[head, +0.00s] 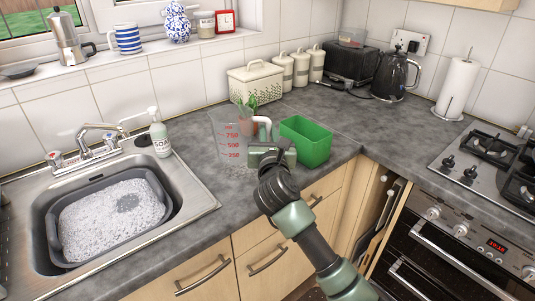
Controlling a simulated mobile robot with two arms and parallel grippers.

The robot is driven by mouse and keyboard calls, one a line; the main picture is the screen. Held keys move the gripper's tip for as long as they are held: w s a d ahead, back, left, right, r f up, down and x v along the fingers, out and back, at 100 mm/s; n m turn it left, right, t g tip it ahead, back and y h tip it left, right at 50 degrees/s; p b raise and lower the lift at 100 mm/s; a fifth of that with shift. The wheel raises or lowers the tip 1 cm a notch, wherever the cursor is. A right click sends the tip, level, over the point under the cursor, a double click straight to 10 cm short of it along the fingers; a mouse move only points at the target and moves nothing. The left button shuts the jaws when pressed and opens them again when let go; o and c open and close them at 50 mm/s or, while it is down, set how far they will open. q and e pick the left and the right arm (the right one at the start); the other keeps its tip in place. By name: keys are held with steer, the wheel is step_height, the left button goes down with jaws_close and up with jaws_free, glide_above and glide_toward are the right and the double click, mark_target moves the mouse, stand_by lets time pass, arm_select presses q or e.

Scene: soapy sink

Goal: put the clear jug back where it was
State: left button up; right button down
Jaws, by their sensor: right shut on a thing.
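The clear jug (229,141) with red measuring marks is upright at the counter's front, right of the sink. Its base looks at or just above the worktop; I cannot tell whether it touches. My right gripper (264,140) is at the jug's right side and shut on it, by the pale handle (263,121). The gripper's body hides part of the handle and the jug's lower right. My left gripper is not in view.
A green open container (306,141) stands close right of the gripper. A cream bread bin (256,83) and canisters are behind. The sink (193,188) with a grey soapy basin (160,219) and a soap bottle (159,138) are left. Bare worktop (345,120) lies right of the container.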

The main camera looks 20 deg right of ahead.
steer(key=shift+f+b, duration=0.4)
steer(key=shift+f, duration=2.8)
steer(key=c, duration=1.4)
jaws_free()
steer(key=shift+f, duration=0.1)
steer(key=shift+r, duration=0.2)
steer(key=v, duration=1.2)
steer(key=shift+b, duration=0.45)
